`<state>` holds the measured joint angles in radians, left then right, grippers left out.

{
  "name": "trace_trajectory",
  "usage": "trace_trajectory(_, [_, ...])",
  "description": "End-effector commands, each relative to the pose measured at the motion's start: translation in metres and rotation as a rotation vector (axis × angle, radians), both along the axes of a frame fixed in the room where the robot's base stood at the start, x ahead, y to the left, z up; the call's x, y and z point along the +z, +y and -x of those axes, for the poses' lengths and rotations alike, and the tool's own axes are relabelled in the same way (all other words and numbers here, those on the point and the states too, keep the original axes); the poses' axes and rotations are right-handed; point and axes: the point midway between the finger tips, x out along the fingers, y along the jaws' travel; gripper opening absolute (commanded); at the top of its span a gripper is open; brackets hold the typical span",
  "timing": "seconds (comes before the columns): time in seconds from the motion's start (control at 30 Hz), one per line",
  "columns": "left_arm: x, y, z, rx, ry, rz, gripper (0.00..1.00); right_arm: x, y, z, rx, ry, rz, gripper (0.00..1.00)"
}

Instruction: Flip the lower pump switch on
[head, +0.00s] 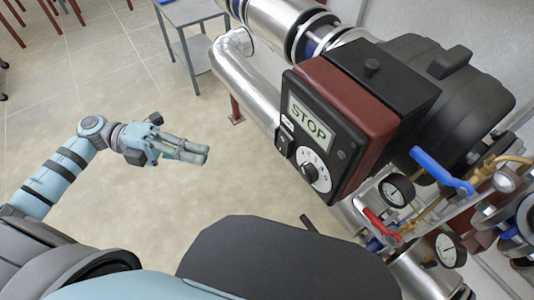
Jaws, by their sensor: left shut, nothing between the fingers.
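A pump control box (330,115) with a dark front panel and a red-brown casing is right of centre in the head view. Its display (310,120) reads STOP. A small black rocker switch (285,141) sits at the panel's lower left, beside a white-marked round dial (316,171). I cannot tell the switch's position. My left gripper (204,154) is shut and empty, in the air to the left of the box and apart from it. My right gripper is not in view.
Shiny pipes (243,80) run behind and left of the box. A blue-handled valve (440,170), a red-handled valve (381,225) and pressure gauges (397,191) are at the lower right. A grey table (190,12) stands at the back. Open floor lies around my left arm.

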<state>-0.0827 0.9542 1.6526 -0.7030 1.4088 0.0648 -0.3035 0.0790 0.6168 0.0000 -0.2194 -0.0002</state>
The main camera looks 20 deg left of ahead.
Motion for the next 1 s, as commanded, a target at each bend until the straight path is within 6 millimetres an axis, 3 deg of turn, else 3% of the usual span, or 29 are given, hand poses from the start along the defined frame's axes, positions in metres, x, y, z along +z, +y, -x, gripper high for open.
trace_trajectory(0.27, [-0.001,-0.023,-0.004,-0.008,-0.003,0.003,0.00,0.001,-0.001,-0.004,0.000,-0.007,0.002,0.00])
trace_trajectory(0.67, [-0.008,-0.106,-0.014,-0.003,-0.005,0.007,0.00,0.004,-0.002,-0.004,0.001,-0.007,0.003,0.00])
trace_trajectory(0.8, [-0.011,-0.119,-0.032,-0.003,-0.003,0.005,0.00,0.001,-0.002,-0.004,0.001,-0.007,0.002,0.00])
trace_trajectory(1.0, [-0.013,-0.127,-0.042,-0.004,-0.001,0.002,0.00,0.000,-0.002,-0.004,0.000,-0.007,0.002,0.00])
